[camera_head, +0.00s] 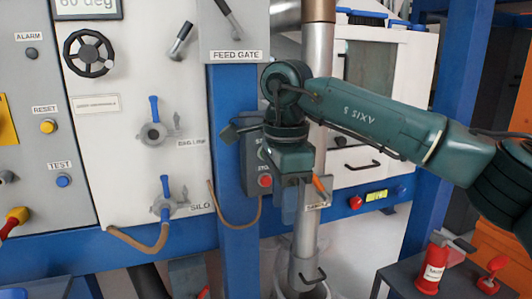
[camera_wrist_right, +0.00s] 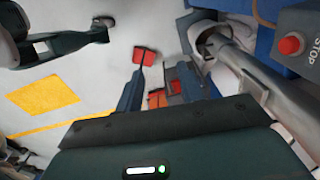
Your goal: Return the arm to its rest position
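My right arm (camera_head: 375,115) is dark green and reaches in from the right in the head view. Its wrist is bent down in front of a steel pipe and the control box with the red stop button (camera_head: 265,181). My right gripper (camera_head: 289,205) points down, and its fingers are hard to make out there. In the right wrist view, two dark fingers (camera_wrist_right: 160,88) stand apart with a gap between them. I see nothing held between them. My left gripper does not show in the head view.
The vertical steel pipe (camera_head: 313,115) and blue post (camera_head: 235,230) are close to my right wrist. A panel with blue-handled valves (camera_head: 154,132) is at left.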

